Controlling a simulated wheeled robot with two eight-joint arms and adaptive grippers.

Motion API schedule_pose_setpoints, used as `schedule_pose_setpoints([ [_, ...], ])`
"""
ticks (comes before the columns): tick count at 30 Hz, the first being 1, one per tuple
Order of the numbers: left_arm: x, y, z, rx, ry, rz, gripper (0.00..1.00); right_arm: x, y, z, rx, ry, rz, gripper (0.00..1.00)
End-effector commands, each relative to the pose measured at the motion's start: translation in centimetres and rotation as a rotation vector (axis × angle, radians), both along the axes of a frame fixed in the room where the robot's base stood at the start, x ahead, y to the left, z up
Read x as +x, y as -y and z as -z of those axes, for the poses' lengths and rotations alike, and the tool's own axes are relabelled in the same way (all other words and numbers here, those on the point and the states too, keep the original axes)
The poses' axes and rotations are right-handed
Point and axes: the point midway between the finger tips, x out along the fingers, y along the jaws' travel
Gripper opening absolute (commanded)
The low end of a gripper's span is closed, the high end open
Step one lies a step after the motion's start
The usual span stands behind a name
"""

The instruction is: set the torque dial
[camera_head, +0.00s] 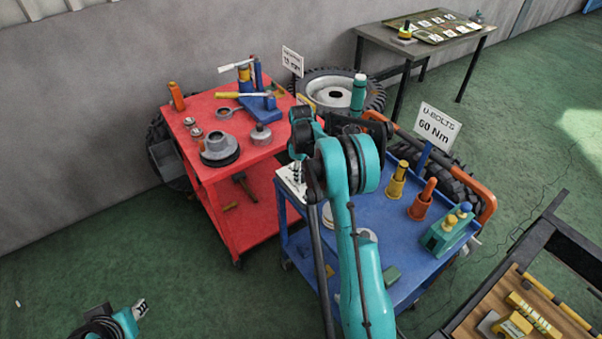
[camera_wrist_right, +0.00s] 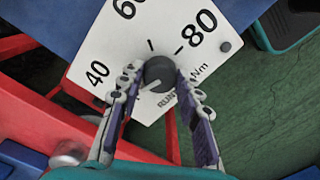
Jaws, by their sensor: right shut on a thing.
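The white dial plate (camera_wrist_right: 110,50) fills the upper middle of the right wrist view, with 40, 60, 80, Nm and RUN printed on it. Its dark round knob (camera_wrist_right: 159,70) sits between the fingers of my right gripper (camera_wrist_right: 158,82), which is shut on it. A light line shows at the knob's lower left, away from the numbers. In the head view the plate (camera_head: 291,186) is at the blue cart's left corner, partly hidden by my right gripper (camera_head: 298,168). A sign (camera_head: 438,127) reads "U-BOLTS 60 Nm". My left gripper (camera_head: 139,308) is low at the left, far from the dial; its opening is unclear.
The blue cart (camera_head: 383,215) carries yellow and orange tools and a green block. A red cart (camera_head: 205,105) with tools stands left of it. A table (camera_head: 375,36) is at the back right, and a dark frame (camera_head: 540,235) at the lower right. Green floor is open at the lower left.

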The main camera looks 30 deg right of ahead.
Motion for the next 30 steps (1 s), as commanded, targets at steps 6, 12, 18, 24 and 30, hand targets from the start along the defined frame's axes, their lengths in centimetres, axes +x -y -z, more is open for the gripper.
schedule_pose_setpoints([
  [6, 0.01, 0.00, -0.16, 0.000, 0.000, 0.000, 0.31, -0.01, -0.01, 0.02, 0.000, 0.000, 0.203, 0.05],
  [12, 0.00, 0.00, -0.27, 0.000, 0.000, 0.000, 0.31, -0.01, 0.00, 0.02, 0.000, 0.000, 0.394, 0.05],
  [18, 0.00, 0.00, -0.36, 0.000, 0.000, 0.000, 0.31, -0.02, -0.01, 0.03, 0.000, 0.000, 0.584, 0.05],
  [24, 0.00, 0.00, -0.43, 0.000, 0.000, 0.000, 0.31, -0.02, -0.01, 0.03, 0.000, 0.000, 0.774, 0.05],
  [30, 0.00, 0.00, -0.49, 0.000, 0.000, 0.000, 0.31, -0.02, -0.01, 0.03, 0.000, -0.001, 0.963, 0.05],
])
